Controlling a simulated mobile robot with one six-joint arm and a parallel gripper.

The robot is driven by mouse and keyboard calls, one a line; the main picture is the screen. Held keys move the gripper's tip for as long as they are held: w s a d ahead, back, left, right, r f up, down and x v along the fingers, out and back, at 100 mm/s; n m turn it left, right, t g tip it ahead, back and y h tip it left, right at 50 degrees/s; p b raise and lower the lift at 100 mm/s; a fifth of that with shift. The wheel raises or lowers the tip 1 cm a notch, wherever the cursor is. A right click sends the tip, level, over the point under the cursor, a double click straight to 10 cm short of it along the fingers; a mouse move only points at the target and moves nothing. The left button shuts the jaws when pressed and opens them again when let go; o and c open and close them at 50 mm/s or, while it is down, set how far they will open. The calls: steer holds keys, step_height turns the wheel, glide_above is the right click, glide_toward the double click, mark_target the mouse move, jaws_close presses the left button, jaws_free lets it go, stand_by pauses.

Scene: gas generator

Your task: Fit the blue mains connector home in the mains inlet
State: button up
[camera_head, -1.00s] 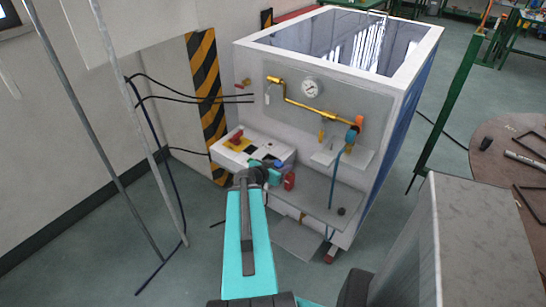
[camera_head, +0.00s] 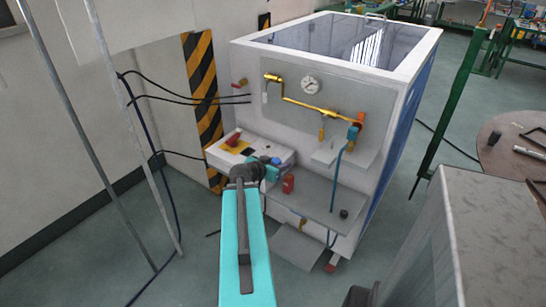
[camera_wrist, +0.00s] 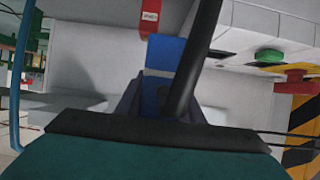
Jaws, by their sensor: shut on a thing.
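The blue mains connector (camera_wrist: 164,56) shows in the wrist view between the jaws of my gripper (camera_wrist: 160,100), which is shut on it. A thick black cable-like bar crosses in front of it and hides part of it. In the head view, a small blue part (camera_head: 276,161) shows at the end of my gripper (camera_head: 268,170), close to the front of the white control box. The mains inlet cannot be made out in either view. I cannot tell whether the connector touches anything beyond my jaws.
The white generator cabinet (camera_head: 250,65) carries a gauge (camera_head: 310,85) and yellow pipework. A red block (camera_head: 288,184) stands on the grey shelf (camera_head: 318,204) right of my gripper. The control box has a green button (camera_wrist: 270,56) and a red knob (camera_wrist: 300,80). Black cables hang at left.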

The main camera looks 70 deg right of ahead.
steer(key=shift+w+d+f+b, duration=0.15)
steer(key=shift+w+d+b, duration=0.15)
steer(key=shift+b, duration=2.1)
steer(key=shift+w+d+f+p, duration=0.2)
steer(key=shift+w+d+p, duration=0.25)
steer(key=shift+w+d, duration=1.05)
steer(key=shift+w+d+f+p, duration=0.15)
steer(key=shift+w+d+p, duration=0.5)
steer(key=shift+d, duration=1.7)
steer(key=shift+w+d+f+p, duration=0.25)
steer(key=shift+w+d, duration=0.95)
steer(key=shift+d, duration=0.7)
steer(key=shift+f+p, duration=0.4)
steer(key=shift+f, duration=1.3)
steer(key=shift+f, duration=0.1)
steer(key=o, duration=1.2)
